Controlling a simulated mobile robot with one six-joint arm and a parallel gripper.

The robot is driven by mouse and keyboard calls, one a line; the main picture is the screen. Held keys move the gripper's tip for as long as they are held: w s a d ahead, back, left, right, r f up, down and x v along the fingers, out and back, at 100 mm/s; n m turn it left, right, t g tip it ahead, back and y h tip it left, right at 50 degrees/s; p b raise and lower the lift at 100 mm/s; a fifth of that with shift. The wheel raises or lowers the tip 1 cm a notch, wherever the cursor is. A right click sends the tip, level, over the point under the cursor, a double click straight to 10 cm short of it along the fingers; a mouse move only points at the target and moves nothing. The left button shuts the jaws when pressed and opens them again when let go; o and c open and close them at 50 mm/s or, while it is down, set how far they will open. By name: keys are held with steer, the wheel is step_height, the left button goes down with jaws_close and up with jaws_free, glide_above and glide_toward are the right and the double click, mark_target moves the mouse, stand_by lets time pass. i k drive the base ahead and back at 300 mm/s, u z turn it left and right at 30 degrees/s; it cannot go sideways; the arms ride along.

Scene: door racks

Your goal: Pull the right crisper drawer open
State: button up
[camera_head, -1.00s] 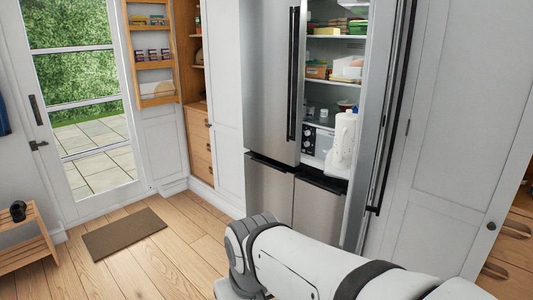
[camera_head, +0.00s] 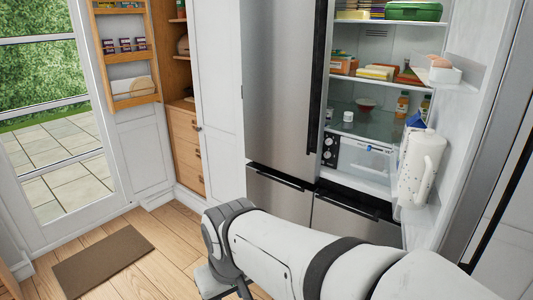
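The right crisper drawer (camera_head: 368,157) is at the bottom of the open fridge compartment, with a pale, partly clear front and a small blue-and-white label. It looks shut. A dark panel with round dials (camera_head: 330,150) stands at its left, beside the closed left fridge door (camera_head: 280,80). The right fridge door (camera_head: 470,120) stands open. My arm crosses the lower part of the picture, in front of the lower freezer drawers.
A white jug (camera_head: 420,168) stands on the open door's low shelf, close to the drawer's right side. An egg holder (camera_head: 438,72) sits on the door higher up. Food fills the shelves above. A brown mat (camera_head: 103,254) lies on the wooden floor at left.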

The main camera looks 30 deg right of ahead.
mark_target(349, 145)
steer(key=i, duration=0.75)
steer(key=z, duration=1.8)
steer(key=i, duration=1)
steer(key=u, duration=0.05)
